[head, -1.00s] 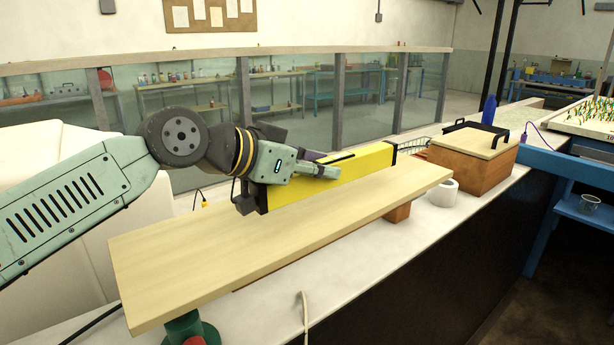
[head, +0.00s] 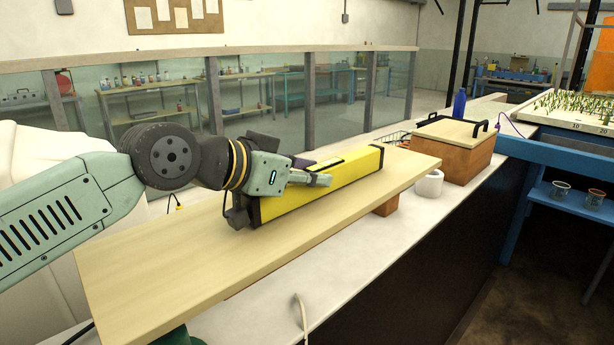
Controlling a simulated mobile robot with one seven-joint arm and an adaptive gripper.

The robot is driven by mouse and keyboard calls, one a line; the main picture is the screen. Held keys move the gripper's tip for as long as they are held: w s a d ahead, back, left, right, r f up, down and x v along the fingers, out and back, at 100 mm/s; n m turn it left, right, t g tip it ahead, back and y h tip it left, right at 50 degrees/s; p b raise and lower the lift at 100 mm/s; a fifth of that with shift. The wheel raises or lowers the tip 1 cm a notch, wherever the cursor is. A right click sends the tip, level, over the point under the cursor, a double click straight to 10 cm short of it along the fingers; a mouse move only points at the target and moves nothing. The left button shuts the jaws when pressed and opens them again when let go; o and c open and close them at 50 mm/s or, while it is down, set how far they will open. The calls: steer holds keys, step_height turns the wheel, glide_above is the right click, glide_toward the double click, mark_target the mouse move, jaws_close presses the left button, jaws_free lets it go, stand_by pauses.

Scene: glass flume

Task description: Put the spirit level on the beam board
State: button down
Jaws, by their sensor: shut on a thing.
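The spirit level (head: 345,172) is a long yellow bar with black end caps. It lies lengthwise along the pale wooden beam board (head: 170,252), near the board's back edge, and appears to rest on its top. My gripper (head: 318,180) is shut on the level around its middle, coming from the left. The gripper hides part of the level's upper and near faces. The board sits on a brown block (head: 386,205) toward its right end and on a green support (head: 178,337) at the front left.
A wooden box (head: 455,150) with black handles, a white roll (head: 430,183) and a blue bottle (head: 459,104) stand right of the board. A glass wall (head: 340,95) runs behind. A pale cable (head: 301,315) lies in front. The board's near left part is bare.

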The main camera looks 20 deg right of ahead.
steer(key=shift+f, duration=0.2)
steer(key=c, duration=1.3)
jaws_free()
steer(key=shift+r, duration=0.1)
steer(key=shift+r, duration=0.2)
steer(key=shift+a, duration=0.4)
steer(key=b+v, duration=0.2)
steer(key=v, duration=0.9)
steer(key=shift+s+a+r, duration=0.1)
